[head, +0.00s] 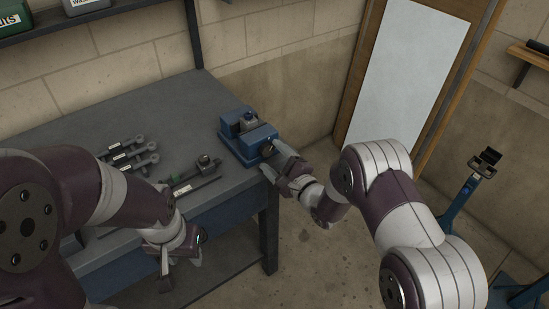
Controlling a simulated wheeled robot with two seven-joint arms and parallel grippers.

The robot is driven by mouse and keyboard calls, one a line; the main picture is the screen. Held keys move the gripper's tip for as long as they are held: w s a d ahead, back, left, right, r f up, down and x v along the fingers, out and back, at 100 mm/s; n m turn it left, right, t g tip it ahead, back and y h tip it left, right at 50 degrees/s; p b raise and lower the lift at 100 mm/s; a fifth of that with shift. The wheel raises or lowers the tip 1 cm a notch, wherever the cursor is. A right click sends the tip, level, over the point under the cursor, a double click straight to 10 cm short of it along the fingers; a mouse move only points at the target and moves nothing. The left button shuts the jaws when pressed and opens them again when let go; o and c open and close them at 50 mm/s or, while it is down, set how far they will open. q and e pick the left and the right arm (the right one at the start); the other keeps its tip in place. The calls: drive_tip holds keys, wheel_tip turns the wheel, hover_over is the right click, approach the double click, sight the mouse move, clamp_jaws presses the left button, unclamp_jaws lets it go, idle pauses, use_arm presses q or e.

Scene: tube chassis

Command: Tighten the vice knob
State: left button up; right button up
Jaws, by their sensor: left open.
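The blue vice (248,137) sits on the workbench near its right front corner. A dark round part that looks like its knob (267,149) is on the side facing my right arm. My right gripper (270,156) is right at that side, its fingers spread with a gap between them. One finger is close to the knob, and I cannot tell if it touches. My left gripper (181,262) hangs in front of the bench's front edge, open and pointing down, with nothing seen between its fingers.
A white board (405,80) leans at the wall. A blue stand (462,195) is at the right. Floor right of the bench is clear.

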drive_tip(key=shift+r, duration=0.1)
drive_tip(key=shift+s+d, duration=0.1)
drive_tip(key=shift+s, duration=0.1)
drive_tip(key=v, duration=1.2)
